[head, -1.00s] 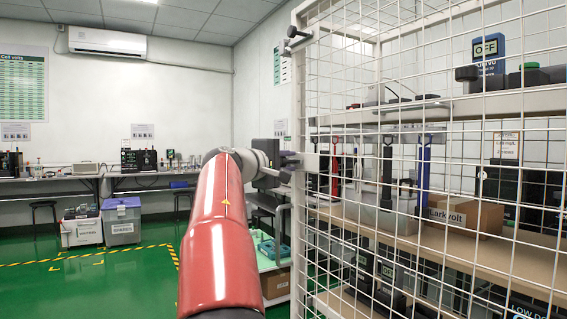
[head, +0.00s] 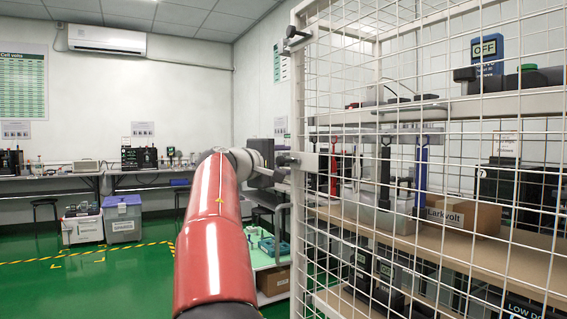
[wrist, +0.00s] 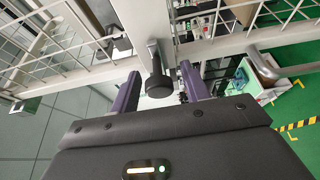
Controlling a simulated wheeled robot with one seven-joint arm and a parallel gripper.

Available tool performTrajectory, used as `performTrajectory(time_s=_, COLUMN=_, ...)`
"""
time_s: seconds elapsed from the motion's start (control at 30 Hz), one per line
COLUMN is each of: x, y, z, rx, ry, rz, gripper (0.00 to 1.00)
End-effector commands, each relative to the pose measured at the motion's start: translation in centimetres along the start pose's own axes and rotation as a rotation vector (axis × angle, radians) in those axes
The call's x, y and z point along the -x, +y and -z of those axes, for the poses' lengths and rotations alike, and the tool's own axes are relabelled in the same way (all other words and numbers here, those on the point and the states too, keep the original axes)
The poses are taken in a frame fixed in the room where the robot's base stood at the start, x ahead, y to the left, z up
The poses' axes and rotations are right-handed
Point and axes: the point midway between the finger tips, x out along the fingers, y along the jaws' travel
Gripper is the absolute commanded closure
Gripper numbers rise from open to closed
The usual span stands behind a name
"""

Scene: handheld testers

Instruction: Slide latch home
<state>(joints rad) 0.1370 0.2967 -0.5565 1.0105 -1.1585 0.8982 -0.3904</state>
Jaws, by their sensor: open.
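The latch shows in the wrist view as a dark round knob (wrist: 158,86) on a short grey stem, at the white cage frame. My gripper (wrist: 161,72) is open, with one purple finger on each side of the knob. A gap shows beside the knob; whether either finger touches it I cannot tell. In the head view my gripper (head: 277,175) is at the left edge of the mesh cage door (head: 296,110), beside the latch fitting (head: 289,160). My wrist partly hides that spot, and the bolt's position cannot be read there.
A curved door handle (wrist: 266,68) stands right of the fingers in the wrist view. Another dark fitting (head: 297,36) is high on the cage post. Behind the mesh are shelves with testers and a cardboard box (head: 463,215). Open green floor (head: 100,265) lies left.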

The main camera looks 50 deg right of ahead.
Motion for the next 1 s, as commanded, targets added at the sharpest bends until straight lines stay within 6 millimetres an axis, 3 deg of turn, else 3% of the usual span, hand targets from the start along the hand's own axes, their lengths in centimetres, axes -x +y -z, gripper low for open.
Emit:
performTrajectory(time_s=0.2, x=3.8, y=-0.3, z=0.2, rx=-0.002, ry=0.007, rz=0.0, gripper=0.54)
performTrajectory(time_s=0.4, x=6.4, y=-0.2, z=0.1, rx=0.0, ry=0.005, rz=0.0, gripper=0.54)
performTrajectory(time_s=1.0, x=7.0, y=-0.1, z=0.1, rx=0.0, ry=0.002, rz=0.0, gripper=0.54)
